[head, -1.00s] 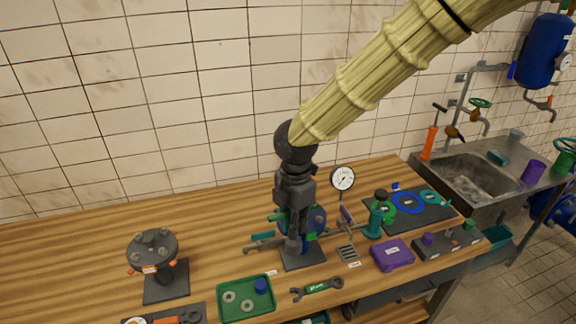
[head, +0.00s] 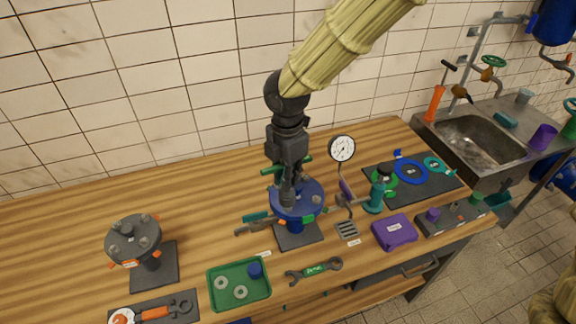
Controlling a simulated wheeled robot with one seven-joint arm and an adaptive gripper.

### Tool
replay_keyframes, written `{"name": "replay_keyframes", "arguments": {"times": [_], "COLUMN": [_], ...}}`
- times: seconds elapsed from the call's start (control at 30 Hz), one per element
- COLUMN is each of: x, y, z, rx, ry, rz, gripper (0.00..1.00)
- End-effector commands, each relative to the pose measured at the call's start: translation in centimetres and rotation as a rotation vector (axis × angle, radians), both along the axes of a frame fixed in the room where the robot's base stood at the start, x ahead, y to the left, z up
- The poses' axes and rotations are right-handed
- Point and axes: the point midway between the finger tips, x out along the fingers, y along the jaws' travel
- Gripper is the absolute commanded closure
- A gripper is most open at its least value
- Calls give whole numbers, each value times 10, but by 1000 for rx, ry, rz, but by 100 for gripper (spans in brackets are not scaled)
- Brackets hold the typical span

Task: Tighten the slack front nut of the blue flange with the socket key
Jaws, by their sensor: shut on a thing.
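The blue flange (head: 313,196) stands on a dark square base plate (head: 297,238) near the middle of the bench. My gripper (head: 287,192) points down over the left part of the flange. It is shut on what looks like the socket key (head: 276,171), whose green crossbar shows on both sides of the jaws. The key's lower end is hidden by my gripper, so I cannot tell whether it sits on a nut. Small nuts show on the flange rim, but the front nut is not clear.
A grey flange (head: 133,238) stands at left. In front are a green tray (head: 240,303) with rings and a blue cap, and a wrench (head: 314,270). The back left bench is clear.

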Motion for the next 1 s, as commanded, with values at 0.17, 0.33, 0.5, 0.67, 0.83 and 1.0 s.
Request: {"name": "replay_keyframes", "arguments": {"times": [0.17, 0.33, 0.5, 0.67, 0.83, 1.0], "x": [17, 20, 13, 13, 18, 19], "y": [0, -1, -2, -2, -2, -1], "z": [-14, -23, -27, -36, -47, -56], "rx": [3, 1, 2, 2, 1, 2], "ry": [13, 16, 8, 9, 14, 15], "rz": [-4, -4, -5, -6, -6, -5], "gripper": [100, 100, 100, 100, 100, 100]}}
